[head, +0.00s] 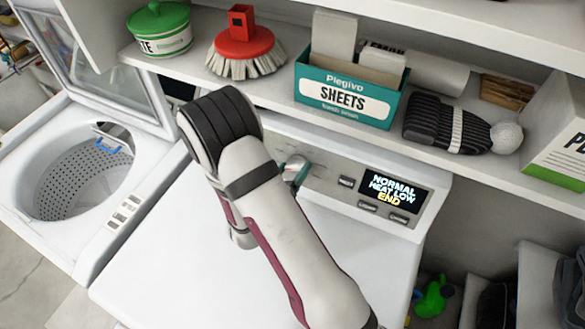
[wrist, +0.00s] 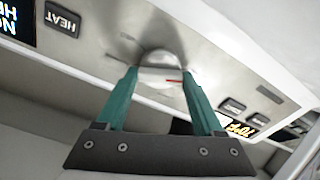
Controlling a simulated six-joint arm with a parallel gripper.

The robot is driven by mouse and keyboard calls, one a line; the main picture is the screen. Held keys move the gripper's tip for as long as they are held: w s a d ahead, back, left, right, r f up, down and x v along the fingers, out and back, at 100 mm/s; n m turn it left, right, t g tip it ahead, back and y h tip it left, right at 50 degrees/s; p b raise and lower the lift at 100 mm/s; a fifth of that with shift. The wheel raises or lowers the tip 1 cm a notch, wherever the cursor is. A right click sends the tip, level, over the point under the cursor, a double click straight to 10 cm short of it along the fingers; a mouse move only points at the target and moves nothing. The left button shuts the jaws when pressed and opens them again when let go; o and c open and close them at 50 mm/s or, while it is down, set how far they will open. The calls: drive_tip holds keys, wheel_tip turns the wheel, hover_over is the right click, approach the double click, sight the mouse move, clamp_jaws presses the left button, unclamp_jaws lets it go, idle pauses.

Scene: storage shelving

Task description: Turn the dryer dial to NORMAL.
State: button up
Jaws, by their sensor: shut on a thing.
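The dryer's control panel (head: 340,184) carries a metallic dial (wrist: 160,58), with a small red mark showing below it in the wrist view. My gripper (wrist: 162,75) has its two teal fingers on either side of the dial and is shut on it. In the head view my gripper (head: 294,168) is at the panel, largely hidden behind my arm. The dryer display (head: 392,193) reads NORMAL, HEAT LOW, END. The dial's printed settings are not readable in either view.
A shelf above the panel holds a teal SHEETS box (head: 345,98), a red brush (head: 243,45), a green-lidded tin (head: 160,28) and a dark striped bundle (head: 447,125). An open-lidded washer (head: 85,175) stands at left. The dryer top (head: 150,265) is clear.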

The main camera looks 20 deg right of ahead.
drive_tip(key=o, duration=1.3)
drive_tip(key=shift+o, duration=0.2)
drive_tip(key=v, duration=1.5)
drive_tip(key=shift+s+a, duration=0.2)
drive_tip(key=shift+s, duration=0.1)
drive_tip(key=shift+r, duration=0.1)
